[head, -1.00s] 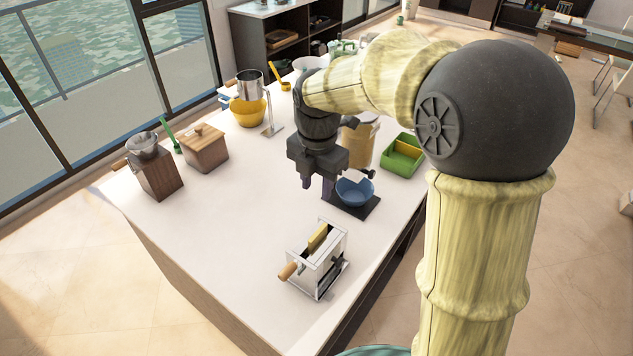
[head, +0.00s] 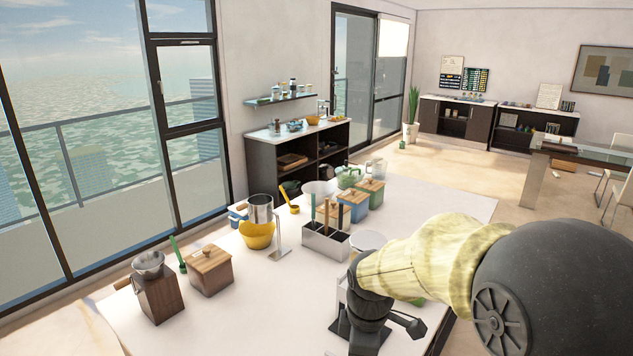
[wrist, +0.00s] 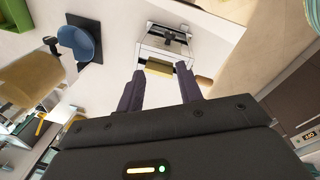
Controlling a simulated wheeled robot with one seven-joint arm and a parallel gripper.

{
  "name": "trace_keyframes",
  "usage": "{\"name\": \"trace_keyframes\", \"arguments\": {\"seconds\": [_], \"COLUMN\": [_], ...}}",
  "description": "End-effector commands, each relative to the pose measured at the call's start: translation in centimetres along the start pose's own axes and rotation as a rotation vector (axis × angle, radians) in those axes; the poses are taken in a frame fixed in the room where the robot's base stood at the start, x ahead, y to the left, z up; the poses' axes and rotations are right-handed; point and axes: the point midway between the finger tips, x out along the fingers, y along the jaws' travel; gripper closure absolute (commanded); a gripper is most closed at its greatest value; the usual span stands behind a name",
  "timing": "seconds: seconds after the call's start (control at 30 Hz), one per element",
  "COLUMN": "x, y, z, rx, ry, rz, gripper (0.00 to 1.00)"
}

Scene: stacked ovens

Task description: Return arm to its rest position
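My arm reaches over the white island counter (head: 250,320) from the right in the head view. The dark wrist (head: 370,330) shows at the bottom edge there, and its fingers are out of frame. In the wrist view my gripper (wrist: 160,72) has its two dark fingers apart with nothing seen held between them. Beyond the fingertips is a white and metal toaster (wrist: 178,42) with a yellowish slice (wrist: 159,66) in it. I cannot tell the exact distance between the fingertips and the toaster.
A blue bowl (wrist: 82,39) on a dark pad is left of the toaster. In the head view, a wooden grinder (head: 160,300), wooden box (head: 210,270), yellow bowl (head: 257,236) and metal utensil holder (head: 325,245) stand on the counter.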

Motion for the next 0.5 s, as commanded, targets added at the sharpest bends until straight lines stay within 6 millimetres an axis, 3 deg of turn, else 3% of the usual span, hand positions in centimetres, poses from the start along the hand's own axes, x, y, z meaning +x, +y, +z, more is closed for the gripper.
{"name": "trace_keyframes", "arguments": {"seconds": [0.5], "x": [2.7], "y": [-5.7], "z": [7.1], "rx": [1.112], "ry": [0.051], "rz": [0.076], "gripper": [0.64]}}
